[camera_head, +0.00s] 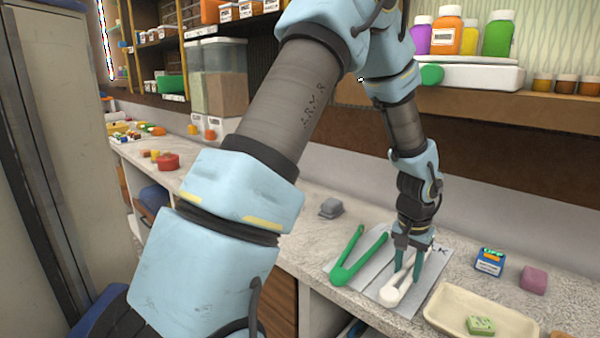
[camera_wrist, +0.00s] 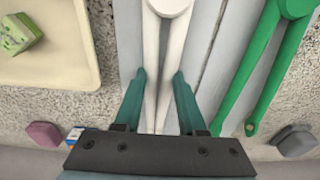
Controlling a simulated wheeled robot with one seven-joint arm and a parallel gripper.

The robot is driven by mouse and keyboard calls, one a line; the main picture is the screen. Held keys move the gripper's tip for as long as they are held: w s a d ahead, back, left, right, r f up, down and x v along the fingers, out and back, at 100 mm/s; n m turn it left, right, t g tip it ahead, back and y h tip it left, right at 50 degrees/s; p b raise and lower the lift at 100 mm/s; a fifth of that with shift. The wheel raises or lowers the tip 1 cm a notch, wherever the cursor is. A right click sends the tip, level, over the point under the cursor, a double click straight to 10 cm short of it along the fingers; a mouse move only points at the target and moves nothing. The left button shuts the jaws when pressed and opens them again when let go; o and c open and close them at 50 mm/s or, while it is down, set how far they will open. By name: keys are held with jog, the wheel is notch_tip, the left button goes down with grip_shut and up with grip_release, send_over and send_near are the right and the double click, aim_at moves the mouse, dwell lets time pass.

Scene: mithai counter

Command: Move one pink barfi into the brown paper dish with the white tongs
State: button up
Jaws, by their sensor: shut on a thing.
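The white tongs (camera_head: 391,292) lie on a grey mat on the counter. My gripper (camera_head: 407,277) points down over them and is shut on their arms. In the wrist view the white tongs (camera_wrist: 165,45) run between the two teal fingers of my gripper (camera_wrist: 160,80). A pink barfi (camera_head: 533,279) sits on the counter to the right, behind the cream tray; it also shows in the wrist view (camera_wrist: 43,134). I cannot clearly make out the brown paper dish; only a brownish edge shows at the bottom right of the head view.
Green tongs (camera_head: 355,262) lie just left of the white ones. The cream tray (camera_head: 455,296) with a green piece (camera_head: 481,325) stands right of the mat. A small blue box (camera_head: 490,262) and a grey block (camera_head: 331,208) are on the counter. A shelf with bottles hangs behind.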

notch_tip(320, 180, up, 12)
jog(key=p, duration=0.6)
jog(key=shift+f, duration=0.25)
